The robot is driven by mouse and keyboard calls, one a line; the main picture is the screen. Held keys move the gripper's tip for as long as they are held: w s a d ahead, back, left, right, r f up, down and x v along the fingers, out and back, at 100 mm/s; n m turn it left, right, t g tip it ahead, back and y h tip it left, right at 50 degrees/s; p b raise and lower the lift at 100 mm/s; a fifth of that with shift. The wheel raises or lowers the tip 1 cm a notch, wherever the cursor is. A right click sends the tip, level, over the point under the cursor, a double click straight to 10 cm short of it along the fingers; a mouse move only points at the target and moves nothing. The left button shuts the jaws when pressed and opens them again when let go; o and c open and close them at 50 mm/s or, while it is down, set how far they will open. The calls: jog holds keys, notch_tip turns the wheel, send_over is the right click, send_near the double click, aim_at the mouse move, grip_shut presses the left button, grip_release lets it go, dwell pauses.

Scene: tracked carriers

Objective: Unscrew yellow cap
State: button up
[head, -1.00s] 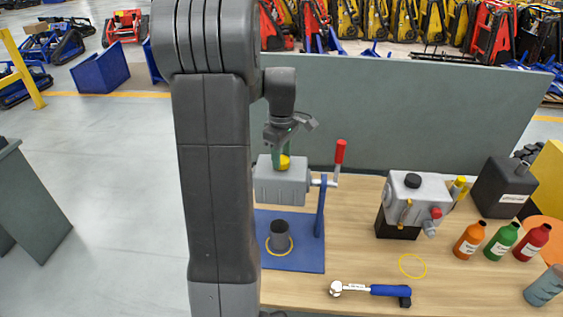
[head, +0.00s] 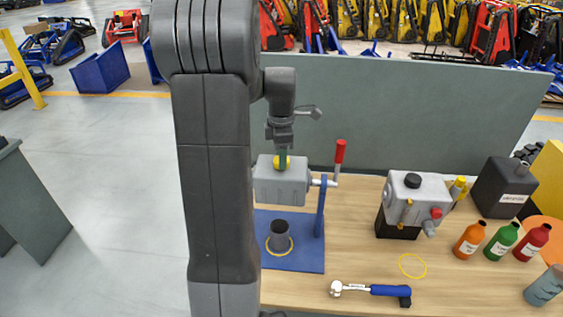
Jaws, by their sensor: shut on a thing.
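The yellow cap (head: 277,163) sits on top of a grey block-shaped housing (head: 281,187). The housing is held on a blue stand (head: 320,215) with a red-handled lever (head: 340,153) at its right. My gripper (head: 283,160) points straight down over the housing and is shut on the yellow cap. A green finger covers part of the cap. Whether the cap has lifted off the housing cannot be told at this size.
A dark cup with a yellow ring (head: 279,237) stands on the blue base plate below. To the right are a second grey unit (head: 414,200), a ratchet wrench (head: 372,290), a yellow ring (head: 413,266) and several bottles (head: 470,240). A grey-green panel (head: 400,115) stands behind the table.

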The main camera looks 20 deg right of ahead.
jog(key=shift+n, duration=1.3)
jog(key=o, duration=0.9)
